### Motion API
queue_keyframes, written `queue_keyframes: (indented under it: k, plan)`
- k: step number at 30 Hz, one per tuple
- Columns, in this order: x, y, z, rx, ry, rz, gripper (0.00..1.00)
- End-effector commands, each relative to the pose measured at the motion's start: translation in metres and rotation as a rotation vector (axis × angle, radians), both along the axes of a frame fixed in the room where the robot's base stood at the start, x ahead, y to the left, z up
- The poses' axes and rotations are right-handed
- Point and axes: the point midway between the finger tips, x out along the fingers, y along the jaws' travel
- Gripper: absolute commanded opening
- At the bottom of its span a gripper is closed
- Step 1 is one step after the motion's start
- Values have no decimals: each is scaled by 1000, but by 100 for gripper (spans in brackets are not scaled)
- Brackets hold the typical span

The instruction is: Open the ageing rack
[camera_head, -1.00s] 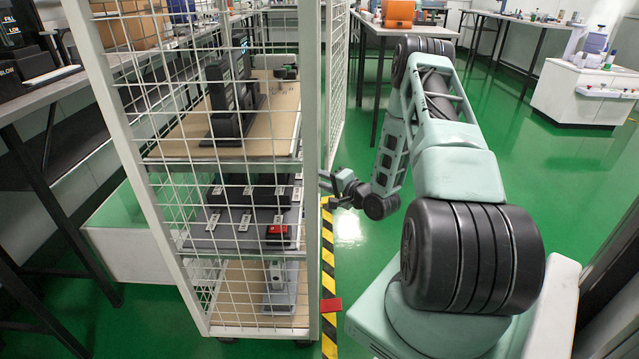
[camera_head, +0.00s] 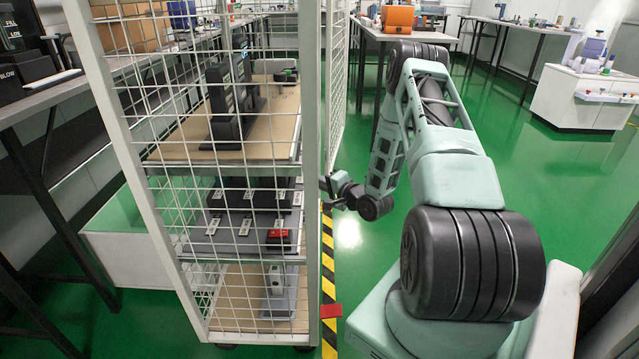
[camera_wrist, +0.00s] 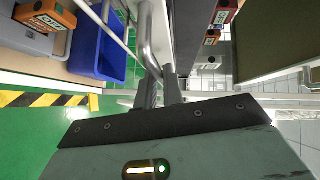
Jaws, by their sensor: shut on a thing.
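The ageing rack (camera_head: 311,110) is a tall white frame with wire mesh sides, left of centre in the head view. Its shelves show through the mesh. My gripper (camera_head: 327,187) is at the rack's right side, low down, and small in the head view. In the wrist view, the fingers of my gripper (camera_wrist: 162,84) are closed on a curved grey metal handle (camera_wrist: 147,36). The fingertips partly cover the handle. How far the door stands open is hard to tell from these views.
Handheld devices, one with a red face (camera_head: 278,236), lie on the rack's shelves. A blue bin (camera_wrist: 97,45) shows at the upper left in the wrist view. Yellow-black tape (camera_head: 328,258) runs along the rack's foot. Green floor (camera_head: 500,160) is clear to the right.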

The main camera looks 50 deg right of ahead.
Motion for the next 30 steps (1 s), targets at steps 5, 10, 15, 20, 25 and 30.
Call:
queue_keyframes:
  k: [5, 10, 15, 20, 25, 30]
  plan:
    - [-13, -11, 1, 0, 3, -3, 0]
    - [-34, -28, 1, 0, 5, -6, 0]
    - [-58, -49, 1, 0, 4, -6, 0]
    - [-81, -68, 1, 1, 4, -5, 0]
    - [-106, -89, 1, 1, 5, -5, 0]
    - [-130, -110, 0, 0, 4, -5, 0]
